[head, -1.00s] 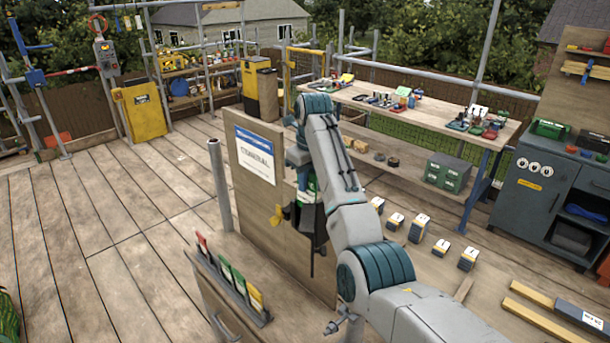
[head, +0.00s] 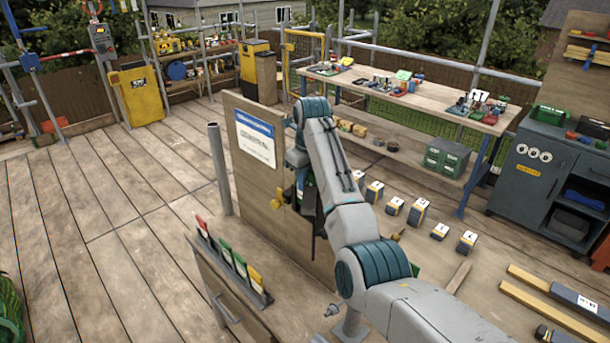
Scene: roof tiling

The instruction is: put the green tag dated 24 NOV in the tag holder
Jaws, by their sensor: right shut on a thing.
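My right gripper (head: 305,194) is at the right part of the upright wooden board, seen from behind and partly hidden by its own arm. It is shut on a green tag (head: 303,178), of which only a sliver shows; its date cannot be read. I cannot make out the tag holder clearly, as the arm and gripper cover that part of the board. Whether the tag touches the holder cannot be told. My left gripper is not in view.
A rack (head: 262,300) in front holds red, green and yellow tags. A grey post (head: 219,170) stands left of the board.

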